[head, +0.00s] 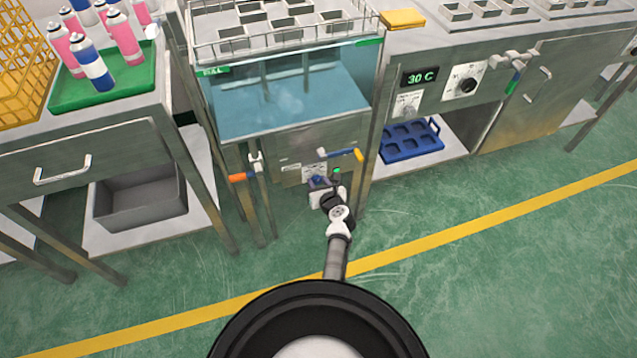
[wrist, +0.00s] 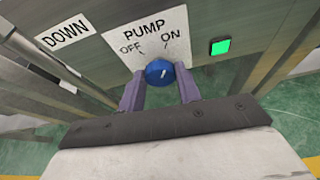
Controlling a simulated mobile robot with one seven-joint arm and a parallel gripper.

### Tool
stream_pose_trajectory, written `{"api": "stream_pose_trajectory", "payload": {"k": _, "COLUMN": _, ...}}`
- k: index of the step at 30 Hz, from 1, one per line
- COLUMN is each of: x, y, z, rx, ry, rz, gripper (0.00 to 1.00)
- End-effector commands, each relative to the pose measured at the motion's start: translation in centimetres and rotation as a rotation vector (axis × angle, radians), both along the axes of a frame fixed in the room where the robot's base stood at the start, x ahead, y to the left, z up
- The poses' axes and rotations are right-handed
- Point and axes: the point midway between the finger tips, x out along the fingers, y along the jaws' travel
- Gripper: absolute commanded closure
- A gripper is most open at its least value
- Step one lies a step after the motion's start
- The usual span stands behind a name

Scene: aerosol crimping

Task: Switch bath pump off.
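The blue pump knob (wrist: 160,72) is on a white plate (wrist: 148,40) marked PUMP, with OFF at left and ON at right. Its white pointer mark leans up and slightly right, nearer the ON side. My gripper (wrist: 161,80) has one purple finger on each side of the knob, with no clear gap between fingers and knob. In the head view, my gripper (head: 320,184) is at the lower front panel of the bath (head: 290,95), and my arm hides part of the knob area. A green lamp (wrist: 220,47) glows right of the plate; it also shows in the head view (head: 337,170).
A DOWN label (wrist: 62,34) is left of the pump plate. A blue-and-yellow-ended lever (head: 340,154) is just above my gripper, and an orange-ended handle (head: 240,177) is to its left. Metal legs flank the panel. The green floor in front is clear.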

Motion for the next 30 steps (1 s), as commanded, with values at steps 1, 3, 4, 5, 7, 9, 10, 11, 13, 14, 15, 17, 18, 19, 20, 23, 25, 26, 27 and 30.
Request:
{"api": "stream_pose_trajectory", "payload": {"k": 1, "x": -0.01, "y": 0.00, "z": -0.01, "rx": 0.000, "ry": 0.000, "rz": 0.000, "gripper": 0.79}}
{"api": "stream_pose_trajectory", "payload": {"k": 3, "x": -0.01, "y": 0.00, "z": -0.01, "rx": 0.000, "ry": 0.000, "rz": 0.000, "gripper": 0.88}}
{"api": "stream_pose_trajectory", "payload": {"k": 4, "x": -0.01, "y": 0.00, "z": -0.01, "rx": 0.000, "ry": 0.000, "rz": 0.000, "gripper": 0.89}}
{"api": "stream_pose_trajectory", "payload": {"k": 5, "x": -0.01, "y": 0.00, "z": 0.00, "rx": 0.000, "ry": 0.000, "rz": 0.000, "gripper": 0.89}}
{"api": "stream_pose_trajectory", "payload": {"k": 7, "x": -0.02, "y": -0.01, "z": 0.01, "rx": -0.003, "ry": -0.001, "rz": 0.000, "gripper": 0.89}}
{"api": "stream_pose_trajectory", "payload": {"k": 9, "x": -0.02, "y": 0.01, "z": 0.01, "rx": -0.009, "ry": -0.003, "rz": 0.001, "gripper": 0.89}}
{"api": "stream_pose_trajectory", "payload": {"k": 10, "x": -0.04, "y": 0.02, "z": 0.01, "rx": -0.014, "ry": -0.005, "rz": 0.001, "gripper": 0.89}}
{"api": "stream_pose_trajectory", "payload": {"k": 11, "x": -0.03, "y": 0.03, "z": 0.03, "rx": -0.021, "ry": -0.007, "rz": 0.001, "gripper": 0.89}}
{"api": "stream_pose_trajectory", "payload": {"k": 13, "x": -0.03, "y": 0.04, "z": 0.06, "rx": -0.041, "ry": -0.013, "rz": 0.000, "gripper": 0.89}}
{"api": "stream_pose_trajectory", "payload": {"k": 14, "x": -0.05, "y": 0.05, "z": 0.07, "rx": -0.052, "ry": -0.017, "rz": 0.000, "gripper": 0.89}}
{"api": "stream_pose_trajectory", "payload": {"k": 15, "x": -0.05, "y": 0.08, "z": 0.08, "rx": -0.069, "ry": -0.022, "rz": 0.000, "gripper": 0.89}}
{"api": "stream_pose_trajectory", "payload": {"k": 17, "x": -0.06, "y": 0.12, "z": 0.10, "rx": -0.101, "ry": -0.033, "rz": 0.000, "gripper": 0.89}}
{"api": "stream_pose_trajectory", "payload": {"k": 18, "x": -0.07, "y": 0.18, "z": 0.09, "rx": -0.126, "ry": -0.041, "rz": 0.001, "gripper": 0.89}}
{"api": "stream_pose_trajectory", "payload": {"k": 19, "x": -0.08, "y": 0.20, "z": 0.09, "rx": -0.147, "ry": -0.048, "rz": 0.000, "gripper": 0.89}}
{"api": "stream_pose_trajectory", "payload": {"k": 20, "x": -0.10, "y": 0.25, "z": 0.07, "rx": -0.169, "ry": -0.054, "rz": 0.001, "gripper": 0.89}}
{"api": "stream_pose_trajectory", "payload": {"k": 23, "x": -0.16, "y": 0.30, "z": 0.02, "rx": -0.249, "ry": -0.080, "rz": 0.000, "gripper": 0.89}}
{"api": "stream_pose_trajectory", "payload": {"k": 25, "x": -0.18, "y": 0.39, "z": -0.04, "rx": -0.312, "ry": -0.100, "rz": 0.001, "gripper": 0.89}}
{"api": "stream_pose_trajectory", "payload": {"k": 26, "x": -0.19, "y": 0.41, "z": -0.06, "rx": -0.339, "ry": -0.109, "rz": 0.002, "gripper": 0.89}}
{"api": "stream_pose_trajectory", "payload": {"k": 27, "x": -0.18, "y": 0.43, "z": -0.09, "rx": -0.375, "ry": -0.121, "rz": 0.001, "gripper": 0.89}}
{"api": "stream_pose_trajectory", "payload": {"k": 30, "x": -0.20, "y": 0.54, "z": -0.17, "rx": -0.466, "ry": -0.151, "rz": 0.002, "gripper": 0.89}}
